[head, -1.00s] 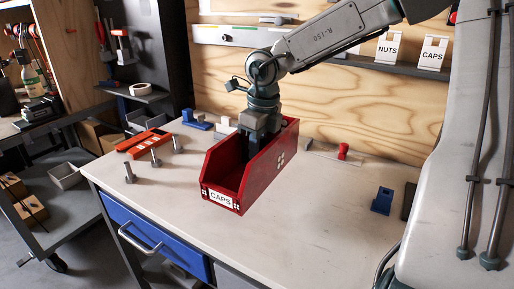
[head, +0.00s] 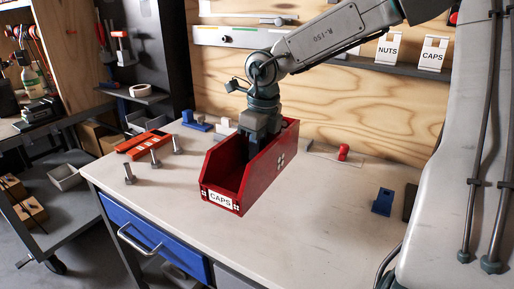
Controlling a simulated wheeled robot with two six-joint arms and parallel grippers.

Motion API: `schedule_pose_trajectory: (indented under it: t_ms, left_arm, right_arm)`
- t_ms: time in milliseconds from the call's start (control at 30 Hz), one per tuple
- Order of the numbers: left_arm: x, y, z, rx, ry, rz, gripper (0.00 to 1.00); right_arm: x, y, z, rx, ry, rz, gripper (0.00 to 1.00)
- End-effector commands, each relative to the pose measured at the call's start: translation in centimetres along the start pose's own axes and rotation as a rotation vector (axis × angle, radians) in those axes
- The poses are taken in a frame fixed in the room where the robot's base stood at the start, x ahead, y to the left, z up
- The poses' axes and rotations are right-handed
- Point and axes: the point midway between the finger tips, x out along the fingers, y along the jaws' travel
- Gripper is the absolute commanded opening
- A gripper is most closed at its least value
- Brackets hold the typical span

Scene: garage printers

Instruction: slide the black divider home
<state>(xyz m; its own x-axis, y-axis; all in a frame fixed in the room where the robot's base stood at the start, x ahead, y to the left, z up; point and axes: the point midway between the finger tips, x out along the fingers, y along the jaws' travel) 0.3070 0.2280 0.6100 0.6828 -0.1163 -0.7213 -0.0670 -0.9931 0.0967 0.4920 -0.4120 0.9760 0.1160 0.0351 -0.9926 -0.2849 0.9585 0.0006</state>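A red open-fronted bin (head: 263,178) labelled CAPS stands on the pale workbench, its low front toward the lower left. My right arm reaches in from the upper right, and my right gripper (head: 253,150) points down into the rear part of the bin. A dark shape shows below the gripper's body between the bin walls. I cannot tell whether it is the fingers, the black divider or both. The bin's right wall and the gripper hide the rest, so finger opening and the divider's seating are not visible. My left gripper is not in view.
Several grey bolts (head: 129,174) stand at the bench's left, beside an orange tool (head: 143,141). Blue blocks lie behind the bin and at the right (head: 382,201). A red-topped item (head: 343,152) lies near the back wall.

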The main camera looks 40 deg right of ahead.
Motion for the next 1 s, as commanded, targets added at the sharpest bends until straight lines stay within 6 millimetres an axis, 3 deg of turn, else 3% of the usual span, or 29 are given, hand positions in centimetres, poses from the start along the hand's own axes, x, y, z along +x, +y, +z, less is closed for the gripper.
schedule_pose_trajectory:
  t_ms: [1000]
  left_arm:
    - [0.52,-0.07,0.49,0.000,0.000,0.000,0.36]
  right_arm:
    - [0.07,-0.03,0.01,0.000,-0.001,-0.001,0.00]
